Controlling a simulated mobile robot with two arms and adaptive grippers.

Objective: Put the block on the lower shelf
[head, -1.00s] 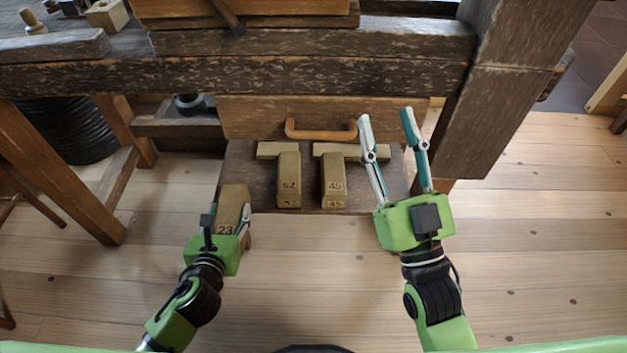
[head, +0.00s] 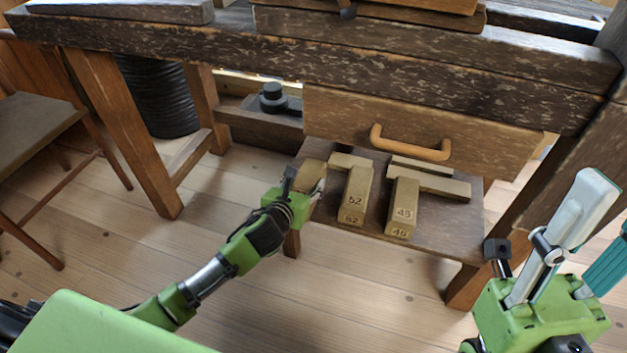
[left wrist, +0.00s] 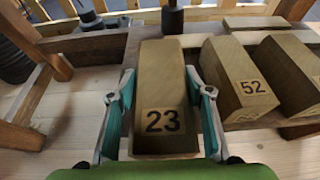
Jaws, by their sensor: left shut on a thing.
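The wooden block marked 23 (left wrist: 163,85) is between the fingers of my left gripper (left wrist: 163,108), which is shut on it. In the head view the block (head: 313,174) is partly hidden by my left gripper (head: 308,191). It is at the left end of the lower shelf (head: 440,236), left of the block marked 52. I cannot tell whether it touches the shelf. My right gripper (head: 598,225) is at the right edge of the head view, its fingers apart and empty, one cut off by the frame.
The block marked 52 (head: 356,193) and the block marked 45 (head: 402,207) lie on the shelf, with flat wooden pieces (head: 432,178) behind them. A drawer with a handle (head: 410,147) hangs above. A table leg (head: 125,135) stands at left. The shelf's right part is bare.

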